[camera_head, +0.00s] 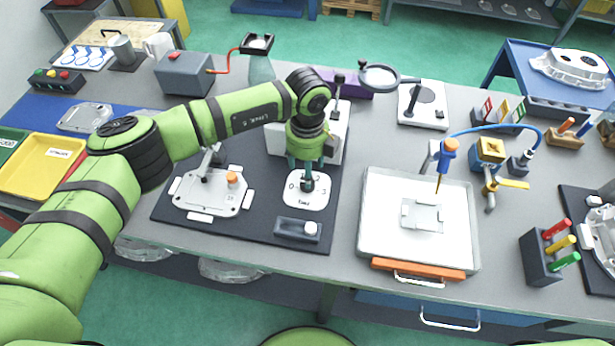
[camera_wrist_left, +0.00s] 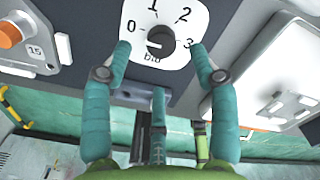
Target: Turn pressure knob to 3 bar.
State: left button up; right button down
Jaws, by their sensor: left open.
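The dark pressure knob (camera_wrist_left: 161,42) sits on a white dial plate (camera_wrist_left: 178,12) marked 0, 1, 2 and 3 in the left wrist view. A pale mark on the knob points left, towards the 0 side. In the head view, the dial plate (camera_head: 298,201) lies on the dark mat, and the knob is partly hidden beneath my gripper. My left gripper (camera_head: 307,172) points down over the knob. In the wrist view, my left gripper (camera_wrist_left: 160,50) is open, with one finger on each side of the knob. Contact cannot be told. My right gripper is not in view.
A casting plate with an orange-capped part (camera_head: 232,178) lies left of the dial. A pale box (camera_head: 334,135) stands close behind, and a white tray (camera_head: 374,220) lies to the right.

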pick_arm(q)
jog(key=shift+f+p, duration=0.55)
jog(key=shift+f, duration=2.15)
jog(key=shift+s, duration=0.1)
jog(key=c, duration=1.2)
